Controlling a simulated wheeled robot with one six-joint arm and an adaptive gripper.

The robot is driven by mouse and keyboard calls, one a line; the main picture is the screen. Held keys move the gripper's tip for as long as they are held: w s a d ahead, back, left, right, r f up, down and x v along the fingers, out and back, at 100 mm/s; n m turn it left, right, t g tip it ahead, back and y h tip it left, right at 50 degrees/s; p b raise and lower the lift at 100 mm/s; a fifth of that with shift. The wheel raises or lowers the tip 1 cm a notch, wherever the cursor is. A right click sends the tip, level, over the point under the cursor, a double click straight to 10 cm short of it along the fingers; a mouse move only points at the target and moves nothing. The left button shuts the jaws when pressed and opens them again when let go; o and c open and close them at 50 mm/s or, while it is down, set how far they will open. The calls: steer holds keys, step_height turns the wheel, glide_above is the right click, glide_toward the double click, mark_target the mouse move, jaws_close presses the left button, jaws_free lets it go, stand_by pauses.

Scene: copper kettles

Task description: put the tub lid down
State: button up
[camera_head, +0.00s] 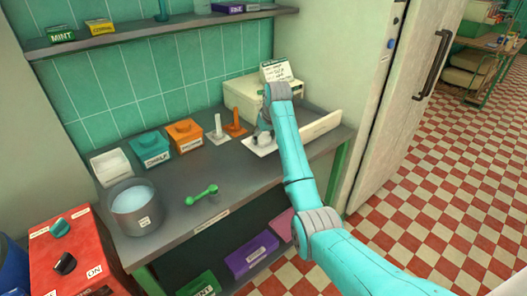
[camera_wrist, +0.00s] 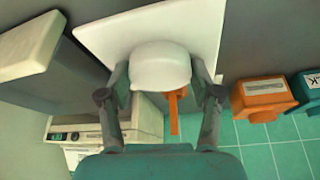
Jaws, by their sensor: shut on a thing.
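My gripper (camera_head: 263,136) is shut on the knob of a white square tub lid (camera_head: 262,149), at the back right of the grey counter. In the wrist view, the two fingers (camera_wrist: 160,78) press on either side of the rounded white knob, and the flat lid (camera_wrist: 120,38) spreads beyond it. The lid looks level and at or just above the counter; I cannot tell whether it touches. A white tub (camera_head: 111,181) stands open at the counter's left end.
Teal (camera_head: 151,158) and orange (camera_head: 187,147) lidded tubs stand left of the lid. A white upright stand (camera_head: 218,138) and an orange one (camera_head: 236,131) are close by. A cream machine (camera_head: 240,101) is behind, a low white panel (camera_head: 320,126) right. A pot (camera_head: 136,221) and green tool (camera_head: 201,195) are in front.

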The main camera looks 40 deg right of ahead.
steer(key=shift+a+f, duration=0.1)
steer(key=shift+f, duration=2.65)
steer(key=shift+f, duration=0.15)
steer(key=o, duration=1.1)
steer(key=shift+o, duration=0.2)
steer(key=v, duration=1.2)
steer(key=shift+w, duration=0.15)
